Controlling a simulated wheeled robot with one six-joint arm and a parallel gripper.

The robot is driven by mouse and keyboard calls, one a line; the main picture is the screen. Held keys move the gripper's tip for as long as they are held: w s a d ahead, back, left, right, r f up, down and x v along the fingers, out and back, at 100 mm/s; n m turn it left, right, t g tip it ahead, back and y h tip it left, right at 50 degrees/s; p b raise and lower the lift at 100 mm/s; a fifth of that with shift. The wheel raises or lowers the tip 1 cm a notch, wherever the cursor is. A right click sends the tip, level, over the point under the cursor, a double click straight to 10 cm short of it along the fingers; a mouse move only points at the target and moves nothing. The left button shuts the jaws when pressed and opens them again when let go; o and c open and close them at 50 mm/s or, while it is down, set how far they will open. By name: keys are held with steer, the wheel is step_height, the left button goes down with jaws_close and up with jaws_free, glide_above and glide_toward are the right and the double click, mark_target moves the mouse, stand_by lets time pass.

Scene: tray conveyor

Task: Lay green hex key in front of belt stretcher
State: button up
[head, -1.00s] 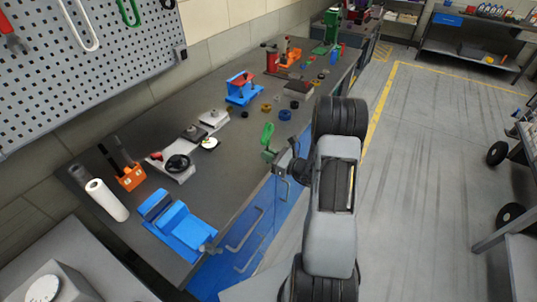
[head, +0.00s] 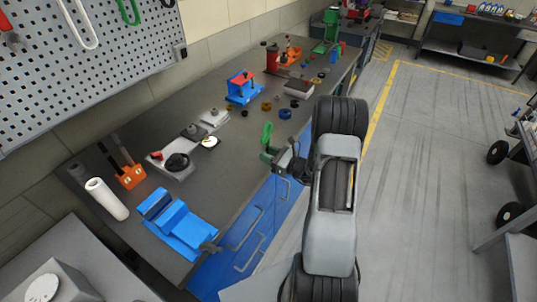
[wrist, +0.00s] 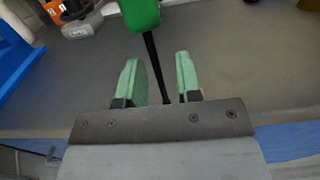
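The green hex key shows its green handle (head: 267,133) standing up just above my gripper (head: 269,156) in the head view. In the wrist view its handle (wrist: 142,14) is cut by the top edge, and its dark shaft runs down between my green fingers (wrist: 160,77). The key looks raised over the bench's front part. I cannot tell for sure which device is the belt stretcher; a grey base with a black wheel (head: 174,165) stands left of my gripper.
On the bench (head: 228,182) stand a blue vise-like device (head: 178,226), an orange block (head: 131,178), a white roll (head: 107,199) and a blue-red device (head: 242,90). Small rings, one blue (head: 285,114), lie beyond my gripper. Bare bench top lies left of my gripper.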

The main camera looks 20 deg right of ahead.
steer(key=b+v, duration=0.2)
steer(key=v, duration=0.9)
steer(key=s+a+r+n+g+h, duration=0.2)
steer(key=s+a+r+n+g, duration=0.2)
steer(key=a+n+g, duration=0.3)
steer(key=s+a+r+n+g+h, duration=0.3)
steer(key=s+a+n+g, duration=0.3)
steer(key=a+n, duration=0.4)
steer(key=r+n+g, duration=0.1)
steer(key=n, duration=0.4)
steer(key=shift+s+a+g, duration=0.25)
steer(key=shift+g, duration=0.05)
steer(key=r+n+t+h, duration=0.1)
steer(key=n, duration=0.1)
steer(key=r+n+t+h, duration=0.1)
steer(key=n+h, duration=0.1)
steer(key=s+r+n+t+h, duration=0.1)
steer(key=r+n, duration=0.1)
steer(key=shift+d+r+n+h, duration=0.1)
steer(key=shift+d+n+h, duration=0.2)
steer(key=shift+d, duration=0.05)
steer(key=shift+d+r+n+t, duration=0.15)
steer(key=shift+r+n+t, duration=0.15)
steer(key=shift+r+n, duration=0.1)
